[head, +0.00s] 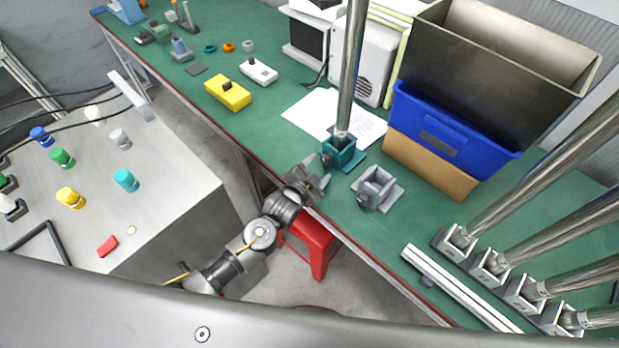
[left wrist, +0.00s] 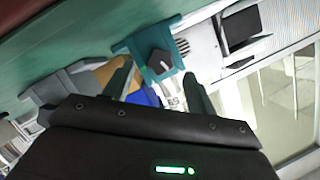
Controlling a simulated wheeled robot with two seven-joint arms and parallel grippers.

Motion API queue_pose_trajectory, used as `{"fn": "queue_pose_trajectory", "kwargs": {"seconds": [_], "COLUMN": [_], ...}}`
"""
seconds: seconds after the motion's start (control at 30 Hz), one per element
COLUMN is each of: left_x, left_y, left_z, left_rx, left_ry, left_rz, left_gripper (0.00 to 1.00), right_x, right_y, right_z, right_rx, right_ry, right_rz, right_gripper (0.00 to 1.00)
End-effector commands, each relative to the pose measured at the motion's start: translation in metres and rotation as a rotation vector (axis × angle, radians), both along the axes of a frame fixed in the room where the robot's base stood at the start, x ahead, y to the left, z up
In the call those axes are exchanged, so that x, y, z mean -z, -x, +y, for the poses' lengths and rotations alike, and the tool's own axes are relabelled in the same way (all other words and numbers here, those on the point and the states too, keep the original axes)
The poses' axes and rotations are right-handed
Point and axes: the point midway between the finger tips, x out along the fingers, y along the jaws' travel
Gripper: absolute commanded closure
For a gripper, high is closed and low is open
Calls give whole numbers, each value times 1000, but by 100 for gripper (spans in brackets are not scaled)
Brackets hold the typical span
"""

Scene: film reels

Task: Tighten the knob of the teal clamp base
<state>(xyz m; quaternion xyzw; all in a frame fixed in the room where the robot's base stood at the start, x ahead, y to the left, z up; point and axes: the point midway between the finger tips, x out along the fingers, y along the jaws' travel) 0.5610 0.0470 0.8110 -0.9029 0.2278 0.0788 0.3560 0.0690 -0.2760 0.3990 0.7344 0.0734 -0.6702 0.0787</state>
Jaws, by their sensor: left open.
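The teal clamp base (head: 345,160) stands on the green bench near its front edge, with an upright metal pole (head: 350,75) in it. Its dark knob (head: 326,159) is on the side facing the front edge. In the left wrist view the teal base (left wrist: 148,40) is ahead, with the dark knob (left wrist: 160,63) facing the camera. My left gripper (head: 320,176) is open and empty, just in front of the knob at the bench edge. Its fingers (left wrist: 158,92) spread to either side of the knob, apparently short of it. My right gripper is not in view.
A grey clamp base (head: 378,189) without a pole stands close to the right. A blue bin (head: 450,140) and paper sheet (head: 310,112) lie behind. Several poles in bases (head: 490,262) and a white rail (head: 455,288) are at right. A red stool (head: 315,250) stands below.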

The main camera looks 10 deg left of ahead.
Motion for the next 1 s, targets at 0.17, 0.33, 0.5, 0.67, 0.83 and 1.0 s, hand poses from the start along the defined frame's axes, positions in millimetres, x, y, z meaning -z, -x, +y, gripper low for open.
{"fn": "queue_pose_trajectory", "kwargs": {"seconds": [0.17, 0.33, 0.5, 0.67, 0.83, 1.0], "left_x": [-9, -17, -20, -21, -18, 30], "left_y": [33, 52, 59, 60, 61, 83], "left_z": [12, 20, 23, 24, 25, 52], "left_rx": [1, 0, 0, 0, -5, -90], "left_ry": [0, 1, 0, 0, 3, 40], "left_rz": [1, 1, 0, 0, 13, 199], "left_gripper": [43, 43, 43, 43, 43, 43], "right_x": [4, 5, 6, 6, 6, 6], "right_y": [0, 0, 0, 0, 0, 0], "right_z": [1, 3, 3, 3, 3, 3], "right_rx": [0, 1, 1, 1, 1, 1], "right_ry": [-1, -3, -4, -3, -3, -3], "right_rz": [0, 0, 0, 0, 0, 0], "right_gripper": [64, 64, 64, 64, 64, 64]}}
